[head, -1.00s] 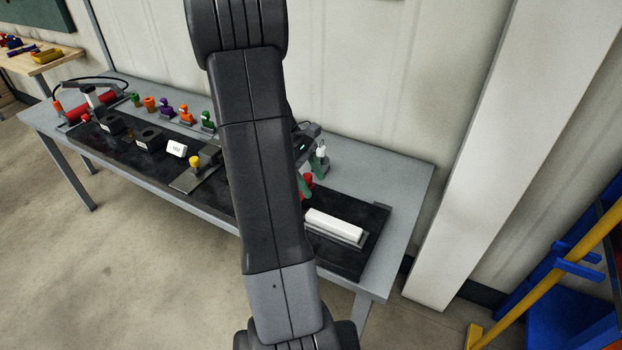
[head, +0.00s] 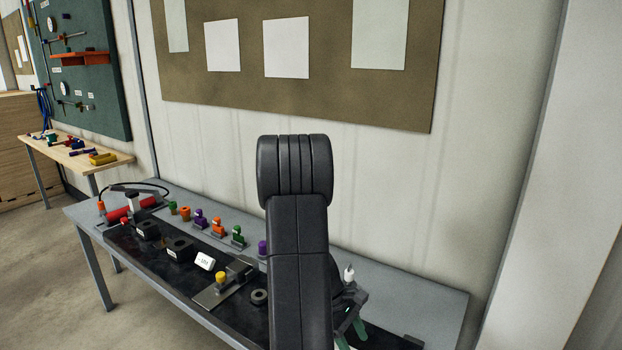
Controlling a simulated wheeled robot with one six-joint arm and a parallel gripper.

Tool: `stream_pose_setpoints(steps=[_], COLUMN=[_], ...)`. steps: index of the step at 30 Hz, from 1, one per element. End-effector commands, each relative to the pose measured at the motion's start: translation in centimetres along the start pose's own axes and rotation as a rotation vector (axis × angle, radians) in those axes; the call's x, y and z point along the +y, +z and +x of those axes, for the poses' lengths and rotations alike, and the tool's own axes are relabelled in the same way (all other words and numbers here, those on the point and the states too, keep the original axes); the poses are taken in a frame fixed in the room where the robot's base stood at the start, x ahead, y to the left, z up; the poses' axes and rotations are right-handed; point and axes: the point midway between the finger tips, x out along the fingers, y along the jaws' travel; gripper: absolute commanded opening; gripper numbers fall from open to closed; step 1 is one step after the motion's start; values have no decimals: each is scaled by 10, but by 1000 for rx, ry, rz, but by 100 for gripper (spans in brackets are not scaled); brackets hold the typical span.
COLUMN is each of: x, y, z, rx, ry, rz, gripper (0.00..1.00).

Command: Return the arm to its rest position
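My dark arm (head: 298,235) rises upright through the middle of the head view, its thick rounded joint at the top. My gripper (head: 351,335) shows only in part, low and to the right of the arm link, above the right part of the workbench. Its two green fingers stand apart with nothing visible between them, so it looks open. The arm hides part of its body, and the lower picture edge cuts off a fingertip.
A grey workbench (head: 455,308) runs along the wall with a black mat (head: 185,276). A yellow-topped piece (head: 221,279), a white label block (head: 205,261) and several coloured knobbed pieces stand left of the arm. A white-tipped item (head: 349,273) stands behind the gripper. A wooden table (head: 118,157) is far left.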

Motion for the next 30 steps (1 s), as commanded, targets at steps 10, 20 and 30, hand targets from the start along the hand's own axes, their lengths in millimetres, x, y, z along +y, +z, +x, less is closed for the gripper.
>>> stream_pose_setpoints(steps=[10,20,30], x=[-1,0,1], y=[2,3,8], z=[44,40,27], rx=[1,1,24], ry=[-1,0,4], rz=[0,0,44], gripper=[56,56,56])
